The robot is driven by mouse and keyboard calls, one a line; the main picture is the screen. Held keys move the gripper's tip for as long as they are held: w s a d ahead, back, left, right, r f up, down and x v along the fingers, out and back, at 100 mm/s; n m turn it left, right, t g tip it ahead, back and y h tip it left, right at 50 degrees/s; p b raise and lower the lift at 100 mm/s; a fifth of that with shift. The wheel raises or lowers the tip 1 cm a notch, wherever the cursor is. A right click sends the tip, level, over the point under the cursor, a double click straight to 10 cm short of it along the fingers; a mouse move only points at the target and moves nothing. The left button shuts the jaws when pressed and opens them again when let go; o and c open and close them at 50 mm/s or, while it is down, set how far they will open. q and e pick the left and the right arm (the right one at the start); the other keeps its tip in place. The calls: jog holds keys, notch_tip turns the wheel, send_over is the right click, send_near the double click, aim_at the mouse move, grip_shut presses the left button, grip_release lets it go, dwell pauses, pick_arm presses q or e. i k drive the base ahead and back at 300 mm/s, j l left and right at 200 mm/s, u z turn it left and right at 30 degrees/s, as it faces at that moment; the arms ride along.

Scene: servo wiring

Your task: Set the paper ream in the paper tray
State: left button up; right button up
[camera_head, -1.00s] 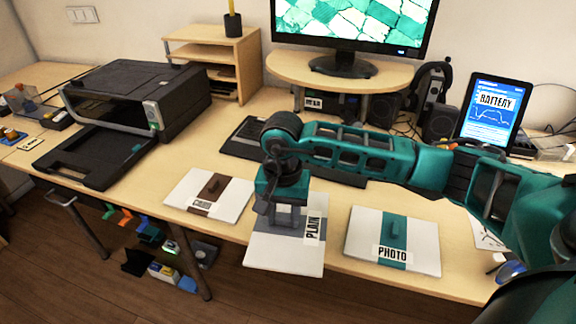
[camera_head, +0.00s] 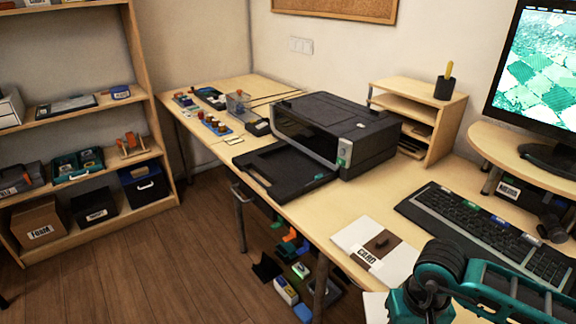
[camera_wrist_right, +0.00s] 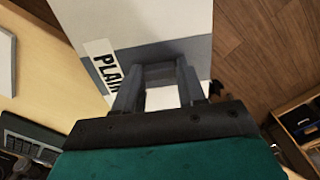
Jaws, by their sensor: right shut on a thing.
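The paper ream labelled PLAIN (camera_wrist_right: 150,25) is white with a grey band. It fills the top middle of the right wrist view. My right gripper (camera_wrist_right: 160,75) is shut on it at the grey band. In the head view only a white corner of this ream (camera_head: 374,306) shows at the bottom edge, beside my right wrist; the jaws are out of frame there. The black paper tray (camera_head: 262,178) extends from the front of the dark printer (camera_head: 335,130) and looks empty. A white ream labelled CARD (camera_head: 350,236) with a brown band lies on the desk. My left gripper is not in view.
A keyboard (camera_head: 480,232) lies right of the CARD ream. A wooden organiser (camera_head: 425,105) stands behind the printer. Small parts (camera_head: 212,122) lie on the desk's far left.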

aim_at(294, 167)
jog(key=i+j, duration=0.15)
jog(key=j, duration=0.25)
jog(key=i+j, duration=0.1)
jog(key=j, duration=0.3)
jog(key=i+j, duration=0.15)
jog(key=j, duration=0.25)
jog(key=i+j+z, duration=0.1)
jog(key=j, duration=0.3)
jog(key=i+j, duration=0.15)
jog(key=j, duration=0.25)
jog(key=i+j, duration=0.1)
jog(key=j, duration=0.3)
